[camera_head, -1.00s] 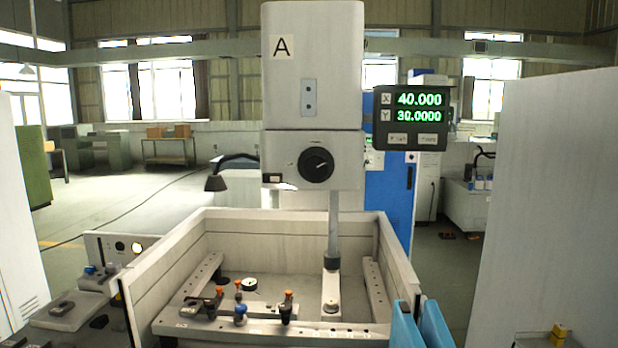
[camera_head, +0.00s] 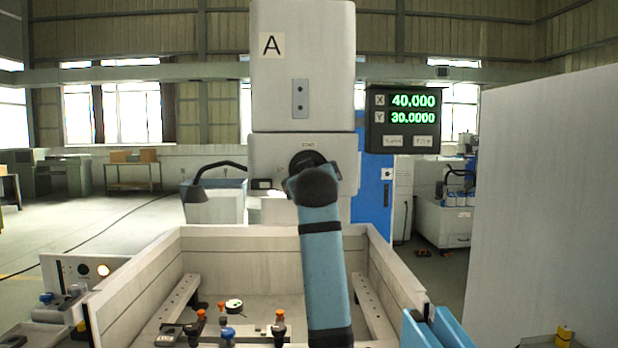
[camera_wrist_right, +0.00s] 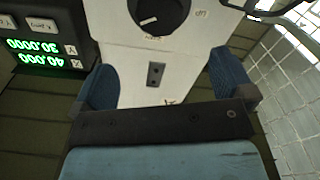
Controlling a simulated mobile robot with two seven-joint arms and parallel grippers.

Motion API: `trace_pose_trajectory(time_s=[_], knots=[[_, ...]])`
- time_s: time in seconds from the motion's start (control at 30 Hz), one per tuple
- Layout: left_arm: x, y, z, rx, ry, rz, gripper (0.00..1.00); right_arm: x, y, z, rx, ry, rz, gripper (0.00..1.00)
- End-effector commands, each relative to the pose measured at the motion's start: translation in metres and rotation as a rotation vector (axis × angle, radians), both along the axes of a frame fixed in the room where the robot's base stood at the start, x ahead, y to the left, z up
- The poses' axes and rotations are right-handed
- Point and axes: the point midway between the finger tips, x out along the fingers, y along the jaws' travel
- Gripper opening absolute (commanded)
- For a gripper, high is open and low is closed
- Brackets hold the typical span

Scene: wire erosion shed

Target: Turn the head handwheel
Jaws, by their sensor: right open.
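The black round head handwheel (camera_head: 306,158) is on the front of the white machine head, mostly hidden in the head view behind my right arm's blue end. It also shows cut off at the top of the right wrist view (camera_wrist_right: 158,14), with a white mark on its face. My right gripper (camera_wrist_right: 165,82) is open, with blue-padded fingers apart and nothing between them. The handwheel lies beyond the fingertips in that view. The fingers are hidden in the head view, so I cannot tell the gap to the wheel. My left gripper is not in view.
A readout (camera_head: 404,121) shows X 40.000 and Y 30.0000 to the right of the head. A lamp (camera_head: 212,178) on a bent arm is at left. The open tank (camera_head: 240,240) below holds several clamps. A pale panel (camera_head: 545,190) stands at right.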

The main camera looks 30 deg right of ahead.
Motion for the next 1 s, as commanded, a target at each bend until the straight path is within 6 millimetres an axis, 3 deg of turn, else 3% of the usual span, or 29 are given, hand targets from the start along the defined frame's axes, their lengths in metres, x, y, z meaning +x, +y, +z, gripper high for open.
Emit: trace_pose_trajectory(time_s=[0.17,0.7,1.0], knots=[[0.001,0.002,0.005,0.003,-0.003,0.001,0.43,0.015,-0.011,0.005,0.002,0.0,-0.004,1.0],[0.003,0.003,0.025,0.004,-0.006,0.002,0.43,0.103,-0.064,0.005,0.002,-0.001,-0.001,1.0],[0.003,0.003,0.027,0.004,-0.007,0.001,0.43,0.116,-0.072,0.003,0.002,-0.001,-0.001,1.0]])
